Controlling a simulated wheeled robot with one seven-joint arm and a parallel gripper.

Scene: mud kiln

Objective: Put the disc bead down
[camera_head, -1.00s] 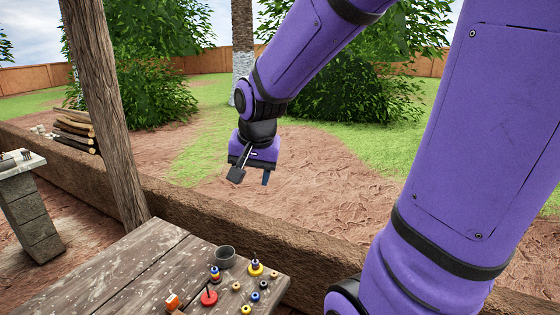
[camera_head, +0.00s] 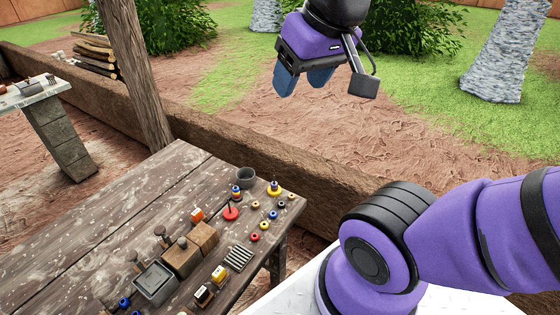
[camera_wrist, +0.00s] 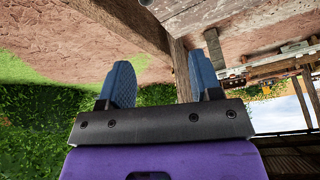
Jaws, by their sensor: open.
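My gripper (camera_head: 303,82) is open and empty, raised high above the ground beyond the table, with its blue fingers hanging down. In the wrist view the blue fingers (camera_wrist: 157,82) stand apart with nothing between them. Small round beads lie at the right end of the wooden table (camera_head: 110,215): a red bead (camera_head: 256,238), a blue bead (camera_head: 273,215) and a yellow bead (camera_head: 265,226) among several. I cannot tell which one is the disc bead. A yellow-based peg (camera_head: 275,190), a red-based peg (camera_head: 231,212) and a blue-and-yellow bead stack (camera_head: 236,193) stand near them.
A grey cup (camera_head: 246,176) stands at the table's far corner. Wooden blocks (camera_head: 190,250), a grey box (camera_head: 155,283) and a ridged plate (camera_head: 238,258) lie nearer. A wooden post (camera_head: 135,75) and a low mud wall (camera_head: 225,150) stand behind the table. The table's left part is mostly bare.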

